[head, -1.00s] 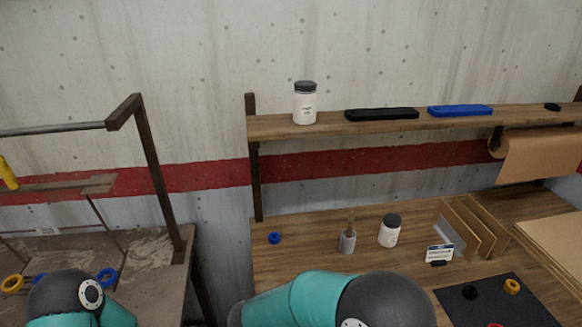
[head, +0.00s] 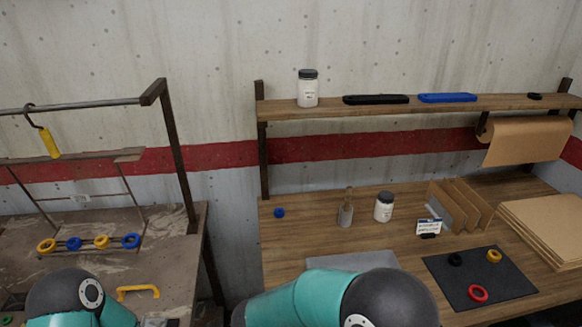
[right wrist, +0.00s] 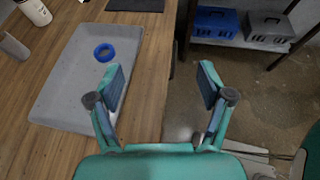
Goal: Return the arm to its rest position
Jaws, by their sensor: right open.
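My right arm (head: 320,298) comes in at the bottom middle of the head view, in front of the wooden bench; its gripper is out of that view. In the right wrist view my right gripper (right wrist: 162,82) is open and empty, its two fingers wide apart over the bench's edge and the floor. My left arm (head: 72,297) shows at the bottom left in front of the left table; its gripper is not in view.
A grey tray (right wrist: 62,100) with a blue ring (right wrist: 104,52) lies left of the right gripper. The bench holds a white jar (head: 384,208), a dark mat (head: 455,285) with several rings and dividers (head: 465,203). Toolboxes (right wrist: 265,28) stand on a low shelf.

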